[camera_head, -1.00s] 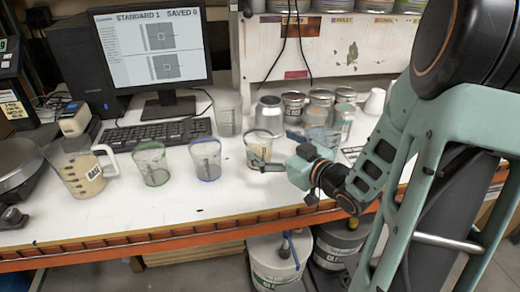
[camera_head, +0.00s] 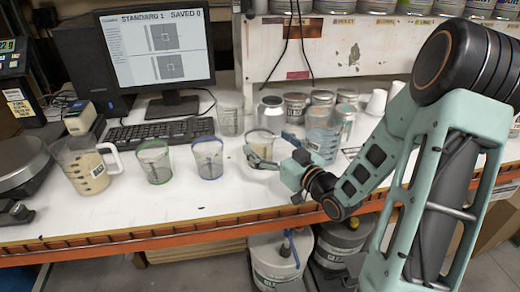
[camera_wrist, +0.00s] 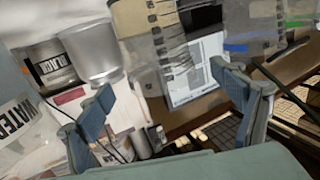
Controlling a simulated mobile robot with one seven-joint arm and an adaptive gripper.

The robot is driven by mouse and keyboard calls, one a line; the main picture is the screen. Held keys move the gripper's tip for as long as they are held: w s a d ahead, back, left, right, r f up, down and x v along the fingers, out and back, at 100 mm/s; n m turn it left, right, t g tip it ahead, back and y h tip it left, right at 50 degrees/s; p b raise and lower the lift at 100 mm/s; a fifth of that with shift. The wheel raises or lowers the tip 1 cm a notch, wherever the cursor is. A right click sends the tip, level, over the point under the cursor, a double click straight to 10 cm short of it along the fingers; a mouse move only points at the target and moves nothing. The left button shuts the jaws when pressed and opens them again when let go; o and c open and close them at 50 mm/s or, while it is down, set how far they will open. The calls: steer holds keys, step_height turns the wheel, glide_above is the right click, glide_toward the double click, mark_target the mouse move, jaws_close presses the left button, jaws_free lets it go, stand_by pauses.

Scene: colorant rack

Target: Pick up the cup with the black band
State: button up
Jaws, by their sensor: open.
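A clear cup with a dark rim (camera_head: 260,137) stands on the white bench, with pale beige at its lower part. My gripper (camera_head: 263,160) is open at its front right side, with fingers close around its lower part; I cannot tell whether they touch it. In the wrist view, a clear cup with dark graduation marks (camera_wrist: 155,35) shows at the top, in line with the gap between my fingers (camera_wrist: 170,95). A green-rimmed cup (camera_head: 154,163) and a blue-rimmed cup (camera_head: 208,160) stand to its left. The black band is hard to make out.
A beige-filled jug (camera_head: 82,170) stands at the left. A keyboard (camera_head: 160,132) and monitor (camera_head: 157,52) are behind the cups. Metal cans (camera_head: 271,112) and a tall clear container (camera_head: 323,135) crowd behind and right.

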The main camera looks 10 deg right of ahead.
mark_target(252, 131)
steer(key=shift+x, duration=1.95)
steer(key=c, duration=1.4)
steer(key=shift+r, duration=0.15)
